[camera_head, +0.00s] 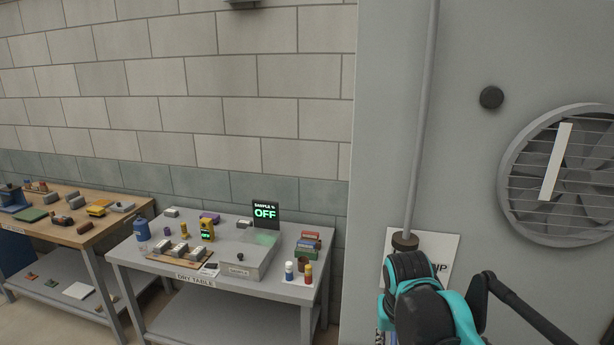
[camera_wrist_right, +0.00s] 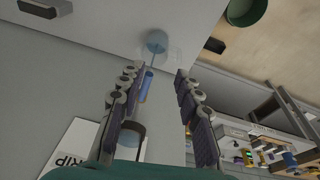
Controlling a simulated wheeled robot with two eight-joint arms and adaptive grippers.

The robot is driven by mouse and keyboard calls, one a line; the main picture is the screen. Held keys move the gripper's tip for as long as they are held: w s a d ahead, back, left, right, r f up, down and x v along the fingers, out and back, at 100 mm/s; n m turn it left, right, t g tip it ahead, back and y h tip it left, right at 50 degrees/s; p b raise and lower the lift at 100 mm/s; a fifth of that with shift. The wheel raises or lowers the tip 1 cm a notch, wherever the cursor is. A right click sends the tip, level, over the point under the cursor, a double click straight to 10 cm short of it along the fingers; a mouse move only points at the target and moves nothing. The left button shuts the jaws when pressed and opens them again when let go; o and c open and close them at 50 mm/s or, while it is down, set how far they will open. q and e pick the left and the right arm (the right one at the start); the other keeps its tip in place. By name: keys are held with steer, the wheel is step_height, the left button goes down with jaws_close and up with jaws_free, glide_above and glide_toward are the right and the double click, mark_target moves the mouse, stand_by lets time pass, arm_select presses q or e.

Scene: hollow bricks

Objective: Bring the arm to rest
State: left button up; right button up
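My right arm (camera_head: 440,305), teal and black, rises at the lower right of the head view in front of the grey wall panel. Its fingers cannot be made out there. In the right wrist view my right gripper (camera_wrist_right: 156,75) has its two dark fingers spread apart, with a clear gap between them. A small blue cylinder (camera_wrist_right: 147,84) and a bluish round knob (camera_wrist_right: 157,42) show in line with the gap; whether they touch the fingers I cannot tell, but no grip is visible. My left arm and gripper are not in view.
A grey pole (camera_head: 422,120) with a dark end (camera_head: 405,241) hangs by a white sign (camera_head: 441,253), close to my arm. A fan (camera_head: 570,175) is on the panel. The dry table (camera_head: 225,298) and a wooden bench (camera_head: 65,233) stand left, holding small items.

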steer(key=s+f+t+b, duration=0.2)
steer(key=s+f+b, duration=0.2)
steer(key=s+f, duration=0.2)
steer(key=s+a+f+n+t+y+b, duration=0.1)
steer(key=s+f+b, duration=0.3)
steer(key=f, duration=0.6)
steer(key=shift+s+a+f+n+t, duration=0.15)
steer(key=shift+s+f+n+t, duration=0.2)
steer(key=shift+s+t, duration=0.65)
